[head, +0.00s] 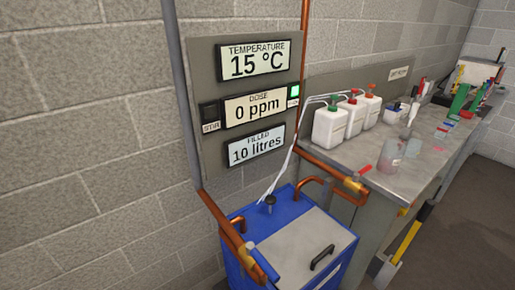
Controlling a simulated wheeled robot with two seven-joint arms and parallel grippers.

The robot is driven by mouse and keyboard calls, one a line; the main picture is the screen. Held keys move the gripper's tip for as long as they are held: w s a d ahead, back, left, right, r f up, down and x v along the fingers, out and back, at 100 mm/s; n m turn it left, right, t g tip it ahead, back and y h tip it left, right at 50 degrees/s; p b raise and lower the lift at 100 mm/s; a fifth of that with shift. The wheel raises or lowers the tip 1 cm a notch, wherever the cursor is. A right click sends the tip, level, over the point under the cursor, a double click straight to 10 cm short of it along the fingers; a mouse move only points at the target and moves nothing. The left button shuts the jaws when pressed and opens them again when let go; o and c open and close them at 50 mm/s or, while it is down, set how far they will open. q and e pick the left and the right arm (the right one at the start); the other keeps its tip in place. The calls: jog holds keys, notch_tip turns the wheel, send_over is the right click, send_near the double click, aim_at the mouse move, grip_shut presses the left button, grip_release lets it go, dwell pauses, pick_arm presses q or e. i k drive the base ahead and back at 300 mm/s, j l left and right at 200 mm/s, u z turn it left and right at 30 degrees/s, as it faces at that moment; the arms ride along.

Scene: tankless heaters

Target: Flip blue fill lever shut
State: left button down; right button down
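A blue lever (264,264) sits at the lower end of the left copper pipe (222,220), beside a brass valve body (246,252). It slants down to the right, over the left edge of a blue tank (283,212) with a grey lid. The wall panel (205,75) reads 15 °C, 0 ppm dose and 10 litres filled. A small green light (294,90) is lit on its right. Neither of my grippers is in view.
A red-handled brass valve (355,184) sits on the right copper pipe. A black handle (322,257) rises from the lid. A yellow-handled tool (405,243) leans at right.

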aim_at(252, 250)
jog(key=i+l+u, duration=0.1)
jog(key=l+u, duration=0.25)
jog(key=l, duration=0.4)
jog(key=l+u, duration=0.3)
jog(key=l, duration=0.45)
